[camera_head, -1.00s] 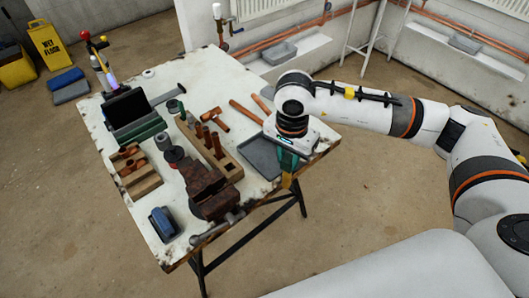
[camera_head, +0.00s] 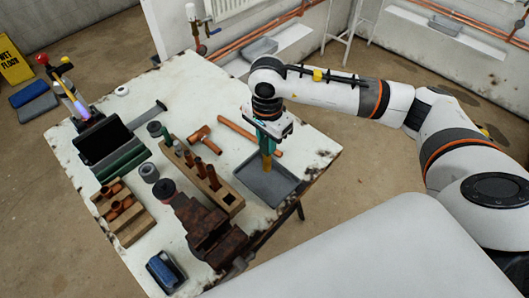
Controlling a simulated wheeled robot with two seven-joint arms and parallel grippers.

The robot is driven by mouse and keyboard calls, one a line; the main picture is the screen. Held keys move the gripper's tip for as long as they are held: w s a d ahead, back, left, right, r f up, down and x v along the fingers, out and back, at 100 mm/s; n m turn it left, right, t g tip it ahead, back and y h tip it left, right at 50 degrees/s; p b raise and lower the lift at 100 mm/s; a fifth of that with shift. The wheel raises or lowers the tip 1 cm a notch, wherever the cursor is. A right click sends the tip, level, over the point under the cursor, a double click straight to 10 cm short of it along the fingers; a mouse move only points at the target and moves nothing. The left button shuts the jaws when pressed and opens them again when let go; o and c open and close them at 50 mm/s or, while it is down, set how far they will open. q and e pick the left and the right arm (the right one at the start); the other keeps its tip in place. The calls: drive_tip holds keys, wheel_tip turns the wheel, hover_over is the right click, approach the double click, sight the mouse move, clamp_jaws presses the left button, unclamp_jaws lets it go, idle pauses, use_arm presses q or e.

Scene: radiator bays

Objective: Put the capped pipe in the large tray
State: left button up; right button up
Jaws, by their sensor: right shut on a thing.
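My right gripper (camera_head: 267,149) points down above the far part of the large tray (camera_head: 262,188), a shallow grey tray at the right side of the workbench. It is shut on a short yellow-brown piece, which I take to be the capped pipe (camera_head: 267,164), hanging below its teal jaws. The cap cannot be made out, and the jaws hide its upper part. I cannot tell whether its lower end touches the tray. My left gripper is not in view.
A long copper rod (camera_head: 235,126) lies just left of the gripper. A wooden block (camera_head: 227,198) with upright copper pipes stands left of the tray. A rusty vice (camera_head: 203,228) is at the near edge. A copper fitting (camera_head: 200,133) lies farther left.

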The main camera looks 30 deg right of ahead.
sight(266, 154)
drive_tip(key=shift+s+f, duration=0.2)
drive_tip(key=shift+f, duration=0.55)
drive_tip(key=f+p, duration=0.1)
drive_tip(key=f, duration=0.3)
drive_tip(key=shift+w, duration=0.2)
drive_tip(key=shift+f, duration=0.2)
drive_tip(key=o, duration=0.9)
drive_tip(key=shift+r, duration=0.1)
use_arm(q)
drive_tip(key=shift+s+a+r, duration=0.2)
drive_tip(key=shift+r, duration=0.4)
